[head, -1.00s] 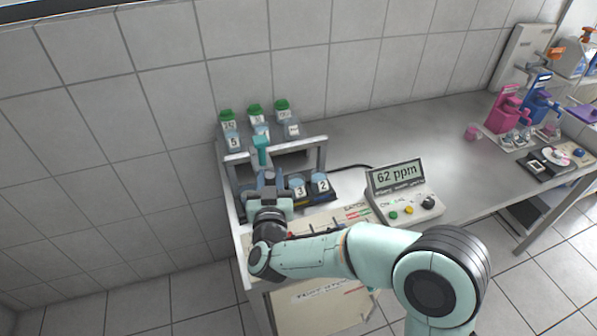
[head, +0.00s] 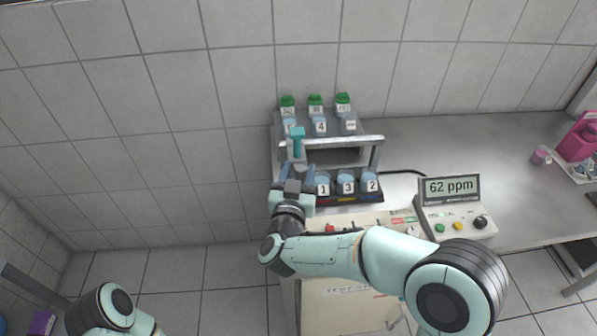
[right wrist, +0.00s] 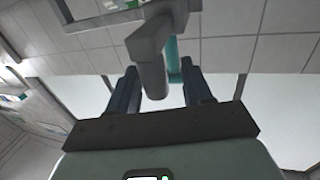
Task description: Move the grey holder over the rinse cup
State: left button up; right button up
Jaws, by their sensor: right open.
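A grey piece (right wrist: 151,72), which looks like the grey holder, stands between the two dark fingers of my right gripper (right wrist: 160,90) in the right wrist view. The fingers are apart, with gaps beside it. A teal piece (right wrist: 174,60) shows just behind it. In the head view, my right gripper (head: 297,172) is at the left end of the rack, just below the teal piece (head: 298,140). Cups stand on the rack's upper shelf, one with a small unreadable label (head: 350,125). I cannot tell which is the rinse cup.
A grey rail (head: 340,141) crosses the rack above the front cups (head: 346,184), numbered 1, 3 and 2. Green-capped bottles (head: 315,104) stand behind. A meter (head: 452,205) reading 62 ppm stands to the right.

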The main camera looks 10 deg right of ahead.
jog(key=b+v, duration=0.1)
jog(key=v, duration=1.2)
jog(key=shift+s+b, duration=0.15)
jog(key=shift+b, duration=0.25)
jog(key=shift+a, duration=0.2)
